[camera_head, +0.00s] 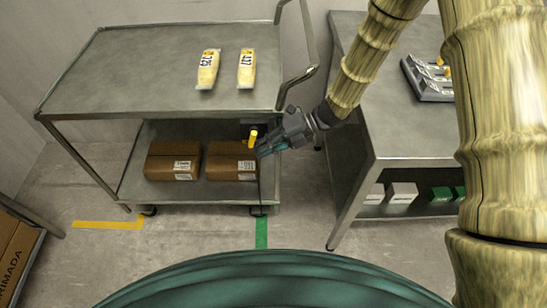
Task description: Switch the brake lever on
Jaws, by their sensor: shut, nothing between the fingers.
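The brake lever is a small yellow handle (253,137) on a dark mount, on the right side of the steel trolley (150,118) just below its top shelf. My gripper (262,151) is beside the lever, reaching in from the right, with its dark fingertips just below and right of the yellow handle. The fingers are shut and empty. I cannot tell whether they touch the lever. The gripper partly hides the area around the lever's base.
Two wrapped yellow packs (208,70) lie on the trolley top. Two cardboard boxes (172,161) sit on its lower shelf, close to my gripper. A steel table (400,135) stands at right with a grey device (428,80). Floor between them is clear.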

